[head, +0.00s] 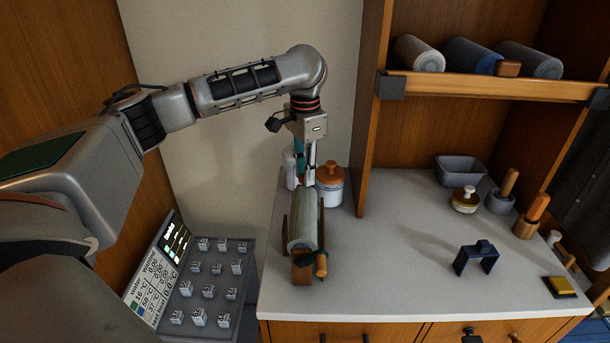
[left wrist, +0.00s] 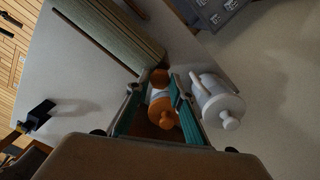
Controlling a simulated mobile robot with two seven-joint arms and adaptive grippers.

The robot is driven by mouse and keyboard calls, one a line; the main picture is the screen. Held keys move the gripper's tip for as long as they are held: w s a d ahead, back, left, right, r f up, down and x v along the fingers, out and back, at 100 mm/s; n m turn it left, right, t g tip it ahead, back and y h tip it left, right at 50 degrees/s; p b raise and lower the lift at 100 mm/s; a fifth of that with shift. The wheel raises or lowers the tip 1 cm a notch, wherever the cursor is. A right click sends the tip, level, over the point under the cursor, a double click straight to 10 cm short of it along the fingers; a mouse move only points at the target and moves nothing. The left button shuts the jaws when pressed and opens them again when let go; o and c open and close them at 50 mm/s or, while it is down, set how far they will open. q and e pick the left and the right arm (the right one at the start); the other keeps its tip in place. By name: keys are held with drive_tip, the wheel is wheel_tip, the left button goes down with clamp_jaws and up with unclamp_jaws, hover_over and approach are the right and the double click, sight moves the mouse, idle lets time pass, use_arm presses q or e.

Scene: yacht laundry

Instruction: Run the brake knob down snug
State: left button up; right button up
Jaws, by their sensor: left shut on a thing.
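A grey-green roll (head: 302,218) lies in a wooden cradle (head: 302,270) near the counter's left end. A wooden handle (head: 321,265) sticks out at its near end. My left gripper (head: 309,170) points down at the roll's far end. In the left wrist view the roll (left wrist: 110,35) lies beyond the fingers. A round orange-brown knob (left wrist: 160,77), apparently the brake knob, shows between the fingertips (left wrist: 156,84), and the left gripper is shut on it. The head view hides this knob. My right gripper is not in view.
A button panel (head: 205,290) is at left. The middle counter is clear.

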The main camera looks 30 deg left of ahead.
use_arm(q)
drive_tip(key=m, duration=0.3)
idle(0.4)
drive_tip(key=shift+m, duration=1.9)
drive_tip(key=o, duration=0.6)
drive_tip(key=shift+c, duration=0.2)
drive_tip(key=shift+r, duration=0.1)
drive_tip(key=shift+r, duration=2.45)
